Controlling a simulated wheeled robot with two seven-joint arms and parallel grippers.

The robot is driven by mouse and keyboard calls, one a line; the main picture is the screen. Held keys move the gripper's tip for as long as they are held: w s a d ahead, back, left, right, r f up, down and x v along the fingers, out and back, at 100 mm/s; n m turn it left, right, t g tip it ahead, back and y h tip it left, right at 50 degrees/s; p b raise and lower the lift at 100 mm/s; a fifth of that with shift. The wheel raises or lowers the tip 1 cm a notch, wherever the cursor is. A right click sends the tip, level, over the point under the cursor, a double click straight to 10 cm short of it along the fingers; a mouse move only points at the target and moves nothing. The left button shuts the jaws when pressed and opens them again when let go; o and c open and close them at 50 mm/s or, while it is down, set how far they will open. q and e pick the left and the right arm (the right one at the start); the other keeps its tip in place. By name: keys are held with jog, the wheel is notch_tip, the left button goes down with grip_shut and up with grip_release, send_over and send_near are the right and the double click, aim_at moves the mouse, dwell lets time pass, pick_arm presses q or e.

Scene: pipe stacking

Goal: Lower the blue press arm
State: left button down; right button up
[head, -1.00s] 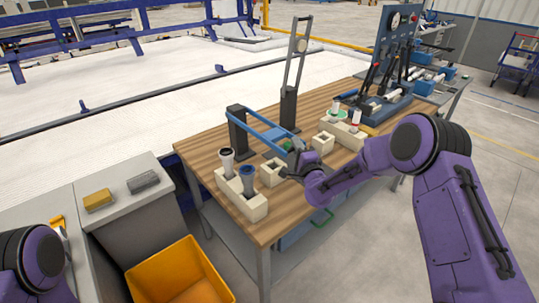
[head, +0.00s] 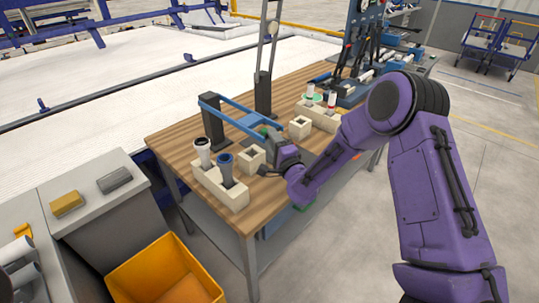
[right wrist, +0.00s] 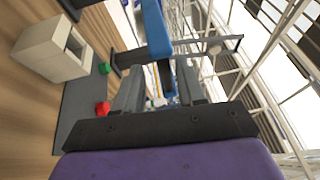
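The blue press arm (head: 236,115) reaches from a dark upright post (head: 213,125) on the wooden table toward the right, raised above the table. My right gripper (head: 266,149) is at its free end in the head view. In the right wrist view the blue press arm (right wrist: 154,30) comes down from the top, and its end lies ahead of and between the two grey fingers of my right gripper (right wrist: 161,88). The fingers stand apart; I see no grip on the arm. A dark crossbar (right wrist: 222,46) sits beside the arm. My left gripper is out of view.
A cream block with two pipes (head: 215,184) and small cream sockets (head: 251,158) stand near the press. A red piece (right wrist: 103,108) and a green piece (right wrist: 104,68) lie below. A tall dark stand (head: 264,85) rises behind. An orange bin (head: 160,275) is at the front.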

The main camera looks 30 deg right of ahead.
jog(key=s+b, duration=0.1)
jog(key=s, duration=0.6)
jog(key=shift+s+d+b, duration=0.25)
jog(key=shift+b, duration=0.05)
jog(key=shift+a, duration=0.1)
jog(key=shift+s, duration=0.1)
jog(key=s+f+n+g+h, duration=0.1)
jog(key=s+f+n+g, duration=0.45)
jog(key=f, duration=0.55)
jog(key=s+a+f+n+g, duration=0.1)
jog(key=s+f+n+g, duration=0.2)
jog(key=s+f, duration=0.7)
jog(key=s+a+f+n+g, duration=0.2)
jog(key=s+f+n+g, duration=0.2)
jog(key=s, duration=1.4)
notch_tip(320, 180, down, 7)
jog(key=g, duration=0.3)
jog(key=shift+s+a+h, duration=0.3)
jog(key=shift+s+h, duration=0.1)
